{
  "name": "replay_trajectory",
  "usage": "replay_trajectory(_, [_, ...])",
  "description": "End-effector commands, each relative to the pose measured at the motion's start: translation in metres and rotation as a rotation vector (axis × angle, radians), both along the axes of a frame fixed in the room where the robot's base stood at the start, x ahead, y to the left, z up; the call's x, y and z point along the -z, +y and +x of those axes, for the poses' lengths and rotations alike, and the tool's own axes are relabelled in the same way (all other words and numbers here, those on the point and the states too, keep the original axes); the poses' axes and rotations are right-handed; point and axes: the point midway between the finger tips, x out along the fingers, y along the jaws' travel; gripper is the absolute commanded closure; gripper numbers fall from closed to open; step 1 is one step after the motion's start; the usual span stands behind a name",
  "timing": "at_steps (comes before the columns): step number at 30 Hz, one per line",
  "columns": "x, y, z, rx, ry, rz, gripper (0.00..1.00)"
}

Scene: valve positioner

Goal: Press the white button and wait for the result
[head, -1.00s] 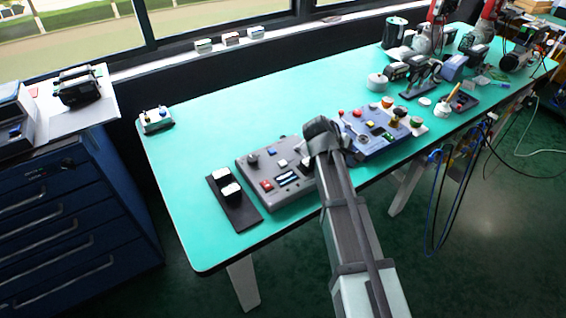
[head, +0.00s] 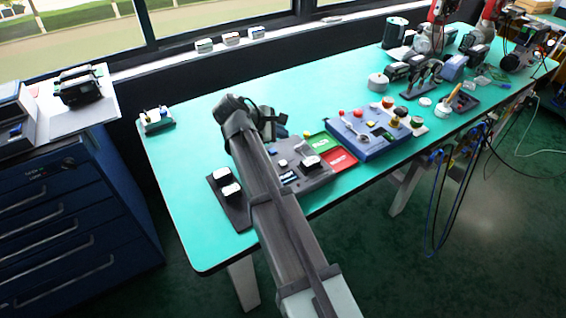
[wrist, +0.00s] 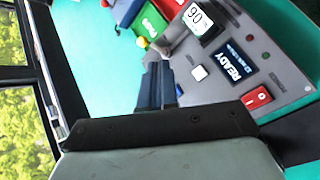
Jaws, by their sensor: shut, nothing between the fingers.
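My gripper (wrist: 160,76) is shut and empty. In the wrist view its dark fingers appear to the left of the button; I cannot tell their height above the panel. In the head view my arm covers the panel's left part.
A green plate (head: 321,142) and a red plate (head: 338,160) lie between the grey panel and a blue control box (head: 368,142). A dark holder (head: 237,208) with white-topped blocks is left of my arm.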

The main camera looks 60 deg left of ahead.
Motion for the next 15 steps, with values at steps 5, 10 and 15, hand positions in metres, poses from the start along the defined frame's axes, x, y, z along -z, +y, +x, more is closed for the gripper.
replay_trajectory(5, [0.0,0.0,0.0,0.001,0.0,0.001,1.0])
replay_trajectory(10, [0.004,0.0,0.0,0.001,0.0,0.001,1.0])
replay_trajectory(15, [0.019,0.0,0.0,0.0,0.0,0.0,1.0])
